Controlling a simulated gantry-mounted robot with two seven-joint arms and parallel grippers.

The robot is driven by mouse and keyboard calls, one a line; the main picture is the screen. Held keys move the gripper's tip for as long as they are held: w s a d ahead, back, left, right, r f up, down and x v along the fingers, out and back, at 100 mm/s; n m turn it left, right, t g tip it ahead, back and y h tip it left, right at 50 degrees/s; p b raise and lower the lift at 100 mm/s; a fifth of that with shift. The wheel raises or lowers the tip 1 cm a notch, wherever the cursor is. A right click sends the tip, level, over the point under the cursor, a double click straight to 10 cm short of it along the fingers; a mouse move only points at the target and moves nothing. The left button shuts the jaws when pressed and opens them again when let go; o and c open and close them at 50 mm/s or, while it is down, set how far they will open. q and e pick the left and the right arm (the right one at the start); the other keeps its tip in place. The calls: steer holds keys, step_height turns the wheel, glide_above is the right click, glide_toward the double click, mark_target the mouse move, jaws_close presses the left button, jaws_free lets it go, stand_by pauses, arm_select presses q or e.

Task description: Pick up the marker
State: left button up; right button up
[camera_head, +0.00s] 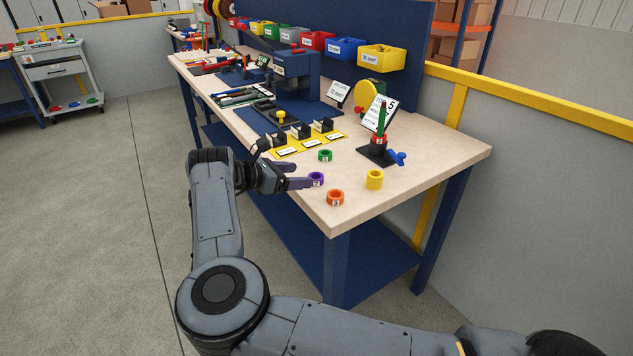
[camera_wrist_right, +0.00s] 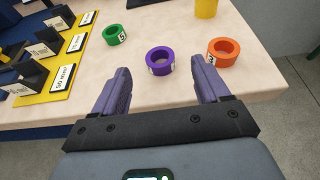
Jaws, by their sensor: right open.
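No pen-like marker can be made out for sure. Several small numbered rings lie near the workbench's front corner: a purple ring (camera_head: 317,183), a green ring (camera_head: 325,157) and an orange ring (camera_head: 335,200). My right gripper (camera_head: 303,176) is open and empty, low at the bench edge beside the purple ring. In the right wrist view the purple ring (camera_wrist_right: 161,69) lies just beyond the gap between the open fingertips (camera_wrist_right: 163,78). The green ring (camera_wrist_right: 116,36) is to its left and the orange ring (camera_wrist_right: 222,58) to its right. My left gripper is out of view.
A yellow cylinder (camera_head: 375,181) stands right of the rings. Behind is a black stand (camera_head: 376,155) with a red ring and green post, beside a blue piece (camera_head: 397,158). A yellow labelled rack (camera_head: 300,147) lies left. The bench's right front corner (camera_head: 450,152) is clear.

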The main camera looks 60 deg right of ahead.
mark_target(320, 176)
steer(key=b+x, duration=0.1)
steer(key=x, duration=0.1)
steer(key=b+x, duration=0.1)
steer(key=x, duration=0.2)
steer(key=shift+w+a+f, duration=0.1)
steer(key=shift+w+f, duration=0.05)
steer(key=shift+f, duration=0.2)
steer(key=shift+d+f, duration=0.1)
steer(key=shift+d, duration=0.3)
steer(key=shift+c, duration=0.4)
steer(key=c, duration=1)
